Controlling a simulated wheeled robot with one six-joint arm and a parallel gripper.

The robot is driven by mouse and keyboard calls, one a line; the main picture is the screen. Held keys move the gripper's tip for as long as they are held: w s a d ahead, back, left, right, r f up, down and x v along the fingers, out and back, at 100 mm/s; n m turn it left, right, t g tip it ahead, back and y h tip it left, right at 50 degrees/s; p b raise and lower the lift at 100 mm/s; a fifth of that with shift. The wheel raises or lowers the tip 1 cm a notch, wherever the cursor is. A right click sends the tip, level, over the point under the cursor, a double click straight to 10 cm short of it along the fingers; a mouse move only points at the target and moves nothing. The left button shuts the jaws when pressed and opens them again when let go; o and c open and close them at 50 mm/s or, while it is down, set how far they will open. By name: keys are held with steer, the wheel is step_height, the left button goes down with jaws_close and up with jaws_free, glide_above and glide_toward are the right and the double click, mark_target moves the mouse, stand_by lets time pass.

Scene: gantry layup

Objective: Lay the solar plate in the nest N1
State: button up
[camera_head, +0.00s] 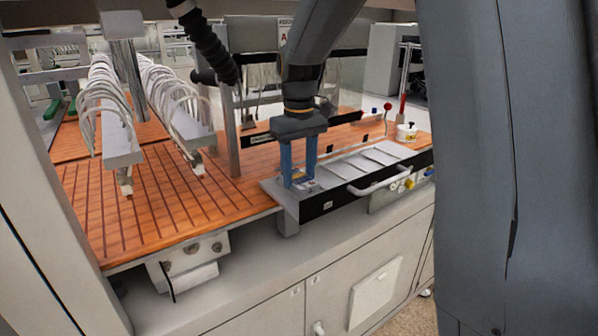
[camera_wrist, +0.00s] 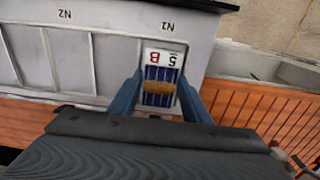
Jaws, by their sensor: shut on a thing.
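The solar plate (camera_wrist: 163,74) shows in the wrist view as a small white-edged panel with dark blue cells, a tan band across it and "5 B" printed upside down at its far end. My gripper (camera_wrist: 159,88) has its two blue fingers on either side of the band, shut on the plate. The plate appears to be within the end compartment, nest N1 (camera_wrist: 142,52), whose upside-down label is at the far edge. I cannot tell whether it touches the floor. In the head view my gripper (camera_head: 299,182) points straight down over the left end of the tray.
The grey tray (camera_head: 345,187) has several compartments running right, with a handle (camera_head: 385,182) in front. An orange slatted table (camera_head: 160,205) lies left, under grey racks with white hoses (camera_head: 120,150). A white pot (camera_head: 406,133) and a red-topped post (camera_head: 387,107) stand behind right.

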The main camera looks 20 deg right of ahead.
mark_target(299, 179)
steer(key=shift+s+f, duration=0.2)
steer(key=shift+f, duration=0.35)
steer(key=o, duration=1.4)
steer(key=shift+s+f, duration=0.1)
steer(key=shift+f, duration=0.05)
steer(key=r+b, duration=0.1)
steer(key=r, duration=0.5)
steer(key=r+b, duration=0.1)
steer(key=r, duration=0.2)
steer(key=shift+w+b, duration=0.25)
steer(key=shift+b, duration=0.1)
